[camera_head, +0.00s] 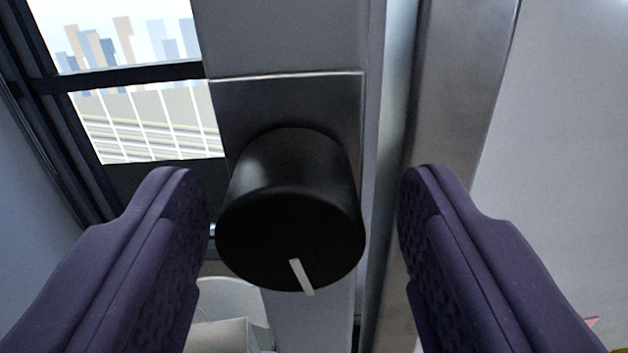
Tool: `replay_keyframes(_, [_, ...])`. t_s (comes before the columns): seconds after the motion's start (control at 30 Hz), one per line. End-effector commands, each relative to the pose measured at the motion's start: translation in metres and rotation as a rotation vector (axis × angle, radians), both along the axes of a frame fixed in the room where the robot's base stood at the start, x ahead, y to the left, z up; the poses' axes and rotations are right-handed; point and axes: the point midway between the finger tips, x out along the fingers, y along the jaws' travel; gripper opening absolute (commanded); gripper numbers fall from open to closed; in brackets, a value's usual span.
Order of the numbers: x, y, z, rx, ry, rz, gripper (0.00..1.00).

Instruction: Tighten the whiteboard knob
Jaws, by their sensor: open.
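The whiteboard knob (290,225) is a black cylinder with a white pointer line on its front face, near the middle of the view. The line points down and slightly right. The knob stands out from a grey metal plate (335,105) on a grey post. My gripper (305,205) has two purple padded fingers. It is open, with one finger left and one right of the knob. A gap shows on each side, and I see no contact. The gap looks narrower on the left. The depth of the fingertips relative to the knob is hard to tell.
A metal frame edge (450,100) runs upright on the right, beside a pale panel (570,150). A dark-framed window (130,75) with a city view is at the upper left. A pale object (230,305) shows below the knob.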

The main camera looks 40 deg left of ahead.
Motion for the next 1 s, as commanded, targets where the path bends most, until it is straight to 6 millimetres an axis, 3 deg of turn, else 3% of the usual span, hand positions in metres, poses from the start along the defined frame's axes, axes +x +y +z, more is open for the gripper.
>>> replay_keyframes(0.13, [-0.0003, 0.0002, 0.0002, 0.000, 0.000, 0.001, 0.60])
replay_keyframes(0.3, [-0.0003, 0.0001, 0.0003, 0.000, 0.000, 0.001, 0.21])
replay_keyframes(0.4, [-0.0003, 0.0001, 0.0002, 0.000, 0.000, 0.000, 0.05])
replay_keyframes(0.77, [-0.0005, 0.0004, -0.0009, 0.035, 0.025, 0.000, 0.04])
replay_keyframes(1.0, [-0.0009, 0.0009, -0.0024, 0.152, 0.110, 0.000, 0.05])
